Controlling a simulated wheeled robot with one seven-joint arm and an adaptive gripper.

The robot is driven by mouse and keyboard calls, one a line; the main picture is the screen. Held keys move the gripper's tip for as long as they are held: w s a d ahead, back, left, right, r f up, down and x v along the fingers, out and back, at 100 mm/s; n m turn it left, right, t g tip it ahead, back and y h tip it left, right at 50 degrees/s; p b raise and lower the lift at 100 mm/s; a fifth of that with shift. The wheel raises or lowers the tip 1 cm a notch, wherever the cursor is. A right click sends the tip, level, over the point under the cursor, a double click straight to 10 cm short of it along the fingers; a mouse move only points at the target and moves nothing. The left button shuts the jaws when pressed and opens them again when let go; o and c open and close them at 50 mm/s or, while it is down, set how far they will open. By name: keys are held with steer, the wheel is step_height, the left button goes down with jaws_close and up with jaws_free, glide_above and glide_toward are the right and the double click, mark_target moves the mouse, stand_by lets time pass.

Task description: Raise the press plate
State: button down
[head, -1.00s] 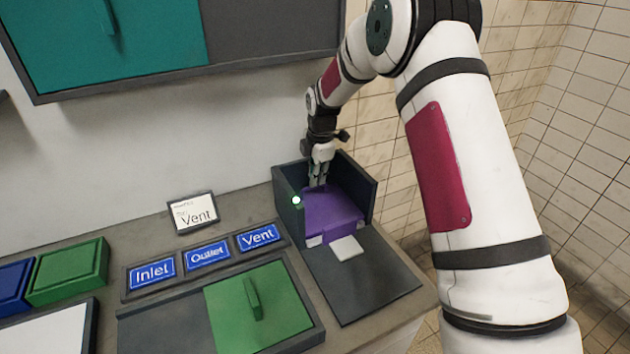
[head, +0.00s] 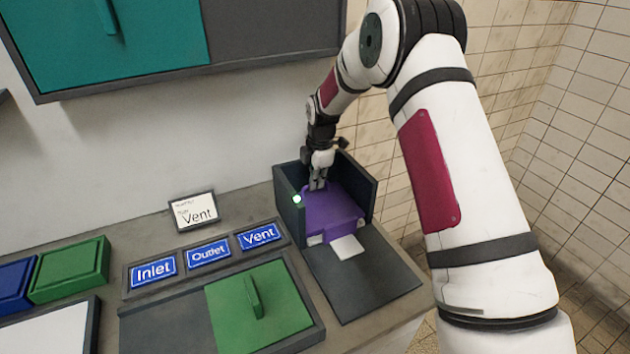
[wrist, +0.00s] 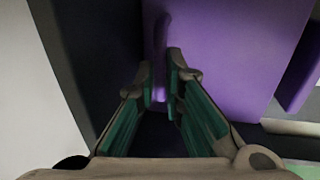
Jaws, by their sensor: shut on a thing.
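The purple press plate (head: 335,208) sits inside a dark open-topped box with side walls at the back right of the counter. My gripper (head: 318,187) reaches down from above at the plate's back left part. In the wrist view the plate (wrist: 225,55) fills the upper right, and a narrow purple upright grip (wrist: 160,60) rises between the fingertips. My gripper (wrist: 160,75) is shut on this grip. The fingers hide its lower part. A white piece (head: 347,247) shows at the plate's front edge, above the dark base.
Vent, Outlet and Inlet labels (head: 208,254) and a green sliding cover (head: 258,305) lie to the left. A teal-fronted cabinet (head: 105,45) hangs above.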

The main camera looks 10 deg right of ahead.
step_height(320, 180, up, 7)
steer(key=shift+f+b, duration=0.2)
steer(key=shift+b, duration=0.1)
steer(key=c, duration=2.4)
jaws_free()
steer(key=c, duration=2)
jaws_free()
steer(key=shift+o, duration=0.2)
step_height(320, 180, up, 12)
glide_above(319, 200)
steer(key=shift+w+f, duration=0.1)
steer(key=shift+f, duration=0.05)
